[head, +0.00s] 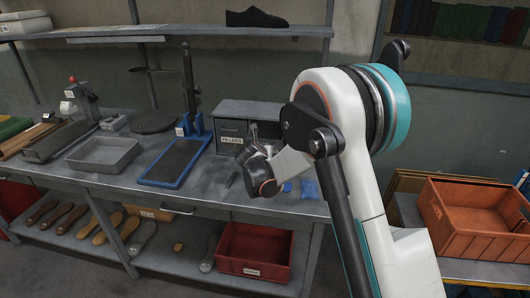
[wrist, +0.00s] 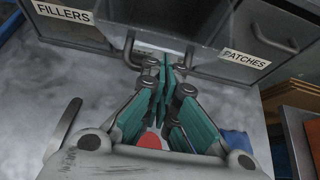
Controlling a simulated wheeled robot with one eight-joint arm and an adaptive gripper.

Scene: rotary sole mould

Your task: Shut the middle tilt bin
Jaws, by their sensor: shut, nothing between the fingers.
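The grey tilt-bin cabinet (head: 262,108) stands at the back right of the bench. In the wrist view the middle tilt bin (wrist: 150,18) lies between a bin labelled FILLERS (wrist: 65,12) and a bin labelled PATCHES (wrist: 244,58). My gripper (wrist: 164,64) is shut and empty, with its fingertips at the lower front of the middle bin, by its handle. The fingers hide part of that handle. I cannot tell how far the middle bin is tilted out, or whether the fingertips touch it. In the head view my gripper (head: 254,132) is in front of the cabinet.
A blue-framed dark mat (head: 176,162) and a grey tray (head: 104,154) lie to the left on the bench. A blue piece (head: 311,189) lies near my wrist. A red bin (head: 254,268) is on the lower shelf. An orange crate (head: 470,240) stands at the right.

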